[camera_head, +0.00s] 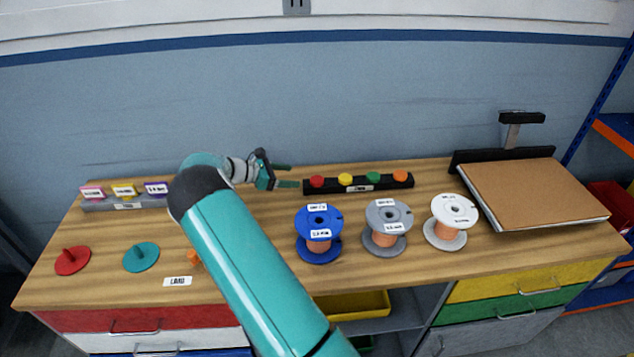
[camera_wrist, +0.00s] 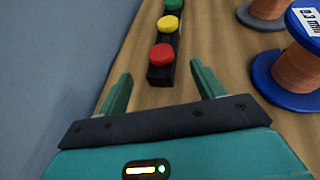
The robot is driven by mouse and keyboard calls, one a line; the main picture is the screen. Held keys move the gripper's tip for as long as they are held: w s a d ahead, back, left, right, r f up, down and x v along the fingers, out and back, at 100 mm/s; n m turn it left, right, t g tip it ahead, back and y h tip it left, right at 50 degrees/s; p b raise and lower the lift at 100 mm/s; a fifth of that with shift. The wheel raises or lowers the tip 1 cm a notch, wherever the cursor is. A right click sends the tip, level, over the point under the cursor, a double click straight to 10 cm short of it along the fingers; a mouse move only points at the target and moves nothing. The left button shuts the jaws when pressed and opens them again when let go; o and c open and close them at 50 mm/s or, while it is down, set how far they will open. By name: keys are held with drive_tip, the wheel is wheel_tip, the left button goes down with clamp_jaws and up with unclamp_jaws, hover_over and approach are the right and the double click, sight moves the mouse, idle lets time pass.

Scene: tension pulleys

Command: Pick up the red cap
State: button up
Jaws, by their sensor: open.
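The red cap (camera_head: 317,181) sits at the left end of a black rack (camera_head: 357,188) along the back of the table. Yellow (camera_head: 346,179), green (camera_head: 374,177) and orange (camera_head: 400,176) caps follow to its right. In the wrist view the red cap (camera_wrist: 161,55) is the nearest one, with the yellow cap (camera_wrist: 168,24) beyond it. My gripper (camera_head: 290,176) is just left of the rack. In the wrist view its two teal fingers (camera_wrist: 160,85) are spread apart and empty, with the red cap ahead of the gap, beyond the fingertips.
Blue (camera_head: 319,248), grey (camera_head: 388,240) and white (camera_head: 452,232) spools stand in front of the rack. A brown board (camera_head: 535,192) lies at the right. Red (camera_head: 72,261) and teal (camera_head: 141,257) discs with pegs lie at the left. The wall is close behind the rack.

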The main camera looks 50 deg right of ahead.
sight(311, 180)
drive_tip(key=x, duration=0.9)
drive_tip(key=shift+f, duration=0.35)
drive_tip(key=shift+a, duration=0.1)
drive_tip(key=c, duration=1.1)
drive_tip(key=shift+o, duration=0.2)
drive_tip(key=shift+r, duration=0.5)
wheel_tip(311, 180, up, 3)
drive_tip(key=shift+f, duration=0.25)
drive_tip(key=s+a+r, duration=0.5)
drive_tip(key=a+r, duration=0.4)
drive_tip(key=a, duration=0.4)
drive_tip(key=shift+s+r, duration=0.25)
